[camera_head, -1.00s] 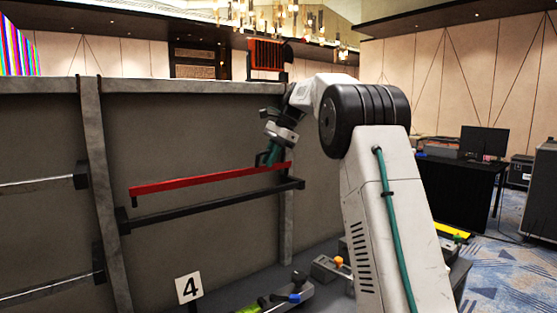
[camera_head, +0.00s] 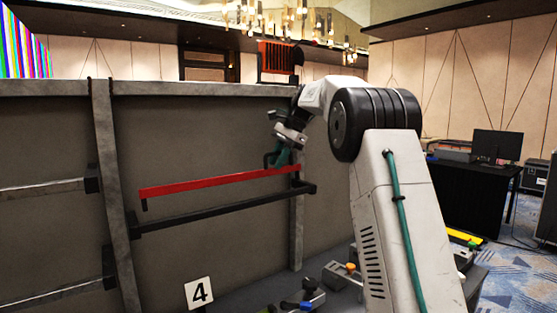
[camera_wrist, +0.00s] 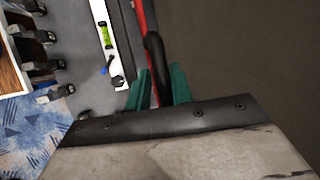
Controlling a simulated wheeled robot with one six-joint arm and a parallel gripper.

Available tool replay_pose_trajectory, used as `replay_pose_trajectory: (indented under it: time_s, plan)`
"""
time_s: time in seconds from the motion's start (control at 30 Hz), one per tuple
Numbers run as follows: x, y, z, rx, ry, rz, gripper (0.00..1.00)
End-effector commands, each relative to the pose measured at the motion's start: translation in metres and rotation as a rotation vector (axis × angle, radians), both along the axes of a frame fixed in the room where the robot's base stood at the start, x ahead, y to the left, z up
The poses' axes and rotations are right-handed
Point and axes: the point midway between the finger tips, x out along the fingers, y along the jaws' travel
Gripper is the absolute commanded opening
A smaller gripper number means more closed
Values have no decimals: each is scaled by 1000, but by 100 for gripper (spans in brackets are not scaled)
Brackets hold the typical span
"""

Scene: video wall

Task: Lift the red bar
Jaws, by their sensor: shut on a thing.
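The red bar (camera_head: 215,184) is long and thin. In the head view it runs nearly level in front of the grey panel, a little above a black bar (camera_head: 225,211). My gripper (camera_head: 281,158) is at the bar's right end. In the wrist view, my gripper's green fingers (camera_wrist: 158,88) are shut on a dark curved handle (camera_wrist: 156,55) beside the red bar (camera_wrist: 148,14). The exact contact between fingers and handle is partly hidden.
Grey posts (camera_head: 113,190) and metal rails (camera_head: 45,188) stand at the left. A black desk (camera_head: 465,195) with a monitor (camera_head: 497,146) stands at the right.

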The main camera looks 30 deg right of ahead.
Motion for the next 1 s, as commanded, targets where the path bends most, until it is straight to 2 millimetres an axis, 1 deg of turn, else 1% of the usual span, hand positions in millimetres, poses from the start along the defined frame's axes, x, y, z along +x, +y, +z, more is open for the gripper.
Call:
replay_pose_trajectory:
  time_s: [0.03, 0.13, 0.17, 0.2, 0.47, 0.57, 0.67, 0.9, 1.0]
  plan:
    - [3, 2, 1, 0, -11, 1, 0]
    - [3, 2, 1, 0, -11, 1, 0]
    - [3, 2, 1, 0, -11, 1, 28]
    - [3, 2, 1, 0, -11, 1, 34]
    - [1, -1, 1, 0, -6, -2, 34]
    - [0, -4, 6, 0, -6, -2, 34]
    - [-3, -9, 18, 0, -7, -2, 34]
    - [-11, -24, 55, 0, -8, -1, 34]
    - [-13, -28, 65, -1, -9, -1, 34]
